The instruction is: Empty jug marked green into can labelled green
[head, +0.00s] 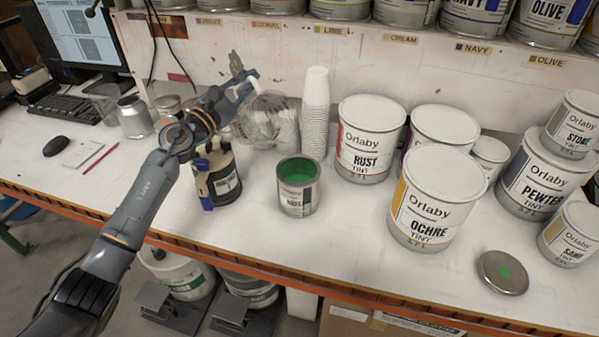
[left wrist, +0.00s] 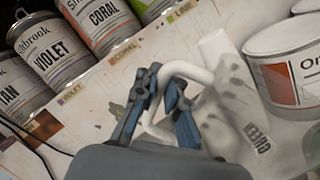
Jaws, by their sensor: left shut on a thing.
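My left gripper (head: 243,82) is shut on the pale handle of a see-through jug (head: 265,122). In the left wrist view, its fingers (left wrist: 160,102) close on the white handle, and the jug (left wrist: 222,112) bears the word GREEN. The jug is held behind and left of an open can (head: 297,187) with green inside, apart from it. The can stands upright on the bench; its small label is hard to read. How full the jug is I cannot tell. My right gripper is not in view.
A stack of white cups (head: 316,108) stands right of the jug. A dark can (head: 218,182) stands under my arm. Large cans, including OCHRE (head: 437,200) and RUST (head: 370,140), crowd the right. A lid with a green dot (head: 503,272) lies near the front edge.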

